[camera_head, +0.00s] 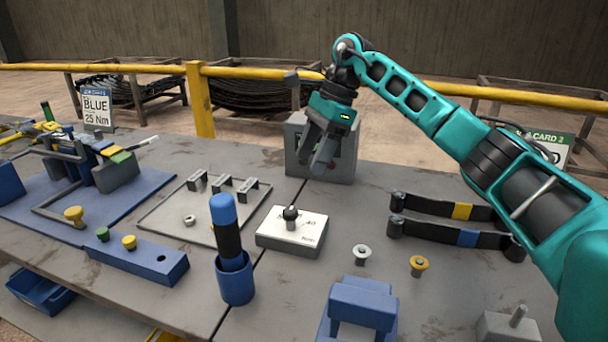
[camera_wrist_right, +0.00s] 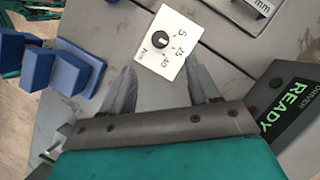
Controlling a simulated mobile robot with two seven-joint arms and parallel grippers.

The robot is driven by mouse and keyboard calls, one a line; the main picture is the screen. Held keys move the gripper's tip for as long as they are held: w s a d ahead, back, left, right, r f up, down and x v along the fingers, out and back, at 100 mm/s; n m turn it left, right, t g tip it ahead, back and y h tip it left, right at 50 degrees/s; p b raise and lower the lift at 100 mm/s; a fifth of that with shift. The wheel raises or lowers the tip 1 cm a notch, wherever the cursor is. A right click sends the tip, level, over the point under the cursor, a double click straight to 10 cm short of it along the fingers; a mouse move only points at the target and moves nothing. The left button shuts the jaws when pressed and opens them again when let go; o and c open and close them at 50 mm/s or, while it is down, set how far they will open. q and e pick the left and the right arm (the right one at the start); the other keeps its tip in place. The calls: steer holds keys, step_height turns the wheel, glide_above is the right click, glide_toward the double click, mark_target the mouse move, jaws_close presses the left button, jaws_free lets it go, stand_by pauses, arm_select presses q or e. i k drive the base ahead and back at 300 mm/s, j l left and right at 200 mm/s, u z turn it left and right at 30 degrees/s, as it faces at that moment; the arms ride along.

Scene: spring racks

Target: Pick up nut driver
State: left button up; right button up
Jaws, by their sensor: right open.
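What looks like the nut driver (camera_head: 227,223), with a blue cap and black grip, stands upright in a blue cup (camera_head: 236,283) near the front of the bench. My right gripper (camera_head: 319,168) is open and empty, pointing down in front of a grey box (camera_head: 345,155), behind and to the right of the driver and clear of it. In the right wrist view, its two fingers (camera_wrist_right: 160,85) are spread with nothing between them. I cannot make out the driver in that view. The driver's lower end is hidden in the cup. My left gripper is not in view.
A white dial box (camera_head: 291,232) with a black knob sits right of the driver; it shows in the wrist view (camera_wrist_right: 172,48). A blue stand (camera_head: 360,305) is at the front. A blue block (camera_head: 140,258) lies left. Black straps (camera_head: 440,206) lie under my right arm.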

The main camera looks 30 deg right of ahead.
mark_target(222, 206)
steer(key=k+j, duration=0.75)
steer(key=k, duration=0.1)
